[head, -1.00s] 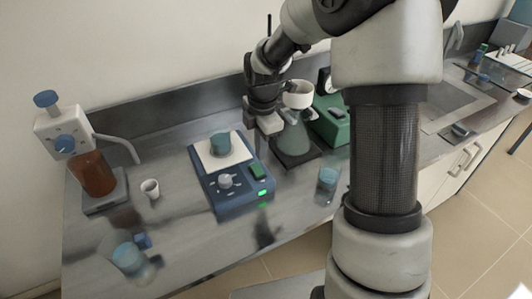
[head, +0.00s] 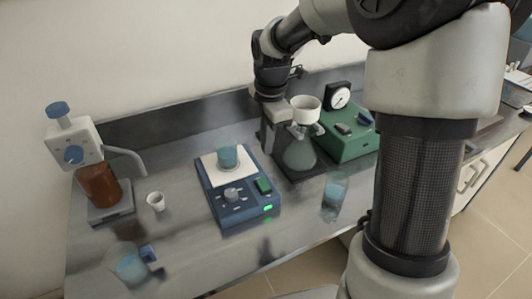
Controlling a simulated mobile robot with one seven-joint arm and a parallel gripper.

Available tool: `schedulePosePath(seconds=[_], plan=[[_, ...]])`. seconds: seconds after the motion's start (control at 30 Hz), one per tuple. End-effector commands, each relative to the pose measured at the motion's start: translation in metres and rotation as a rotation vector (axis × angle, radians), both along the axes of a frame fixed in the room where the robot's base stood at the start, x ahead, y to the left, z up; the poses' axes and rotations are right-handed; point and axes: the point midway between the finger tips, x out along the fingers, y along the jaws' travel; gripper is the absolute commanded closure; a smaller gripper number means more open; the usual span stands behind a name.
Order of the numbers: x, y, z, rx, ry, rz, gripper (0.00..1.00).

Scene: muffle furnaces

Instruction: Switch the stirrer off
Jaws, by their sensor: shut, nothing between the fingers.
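The stirrer (head: 238,207) is a blue box with a white top plate, standing on the grey bench left of my arm. A small beaker of blue liquid (head: 227,157) stands on its plate. Its front panel has a grey knob (head: 232,194), a dark green rocker switch (head: 263,186) and a lit green lamp (head: 268,208). My gripper (head: 268,150) is shut and empty, pointing down behind and to the right of the stirrer, apart from the switch. Its fingertips are small and partly blurred against the flask beside them.
A flask with a white funnel (head: 306,108) stands just right of my gripper, before a green gauge unit (head: 345,136). A glass of blue liquid (head: 334,196) stands right of the stirrer. A white cup (head: 156,201) and a brown bottle with dispenser (head: 98,184) stand left.

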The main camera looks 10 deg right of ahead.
Motion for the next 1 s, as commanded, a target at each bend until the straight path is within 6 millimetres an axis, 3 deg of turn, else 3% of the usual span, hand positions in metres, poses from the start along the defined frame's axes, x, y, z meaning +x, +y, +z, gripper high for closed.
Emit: schedulePosePath(seconds=[0.57, 0.77, 1.0], plan=[[0.007, 0.003, -0.002, 0.01, -0.041, -0.001, 1.0], [0.01, 0.005, -0.029, 0.01, -0.038, 0.0, 1.0], [0.017, 0.007, -0.082, 0.01, -0.037, 0.001, 1.0]])
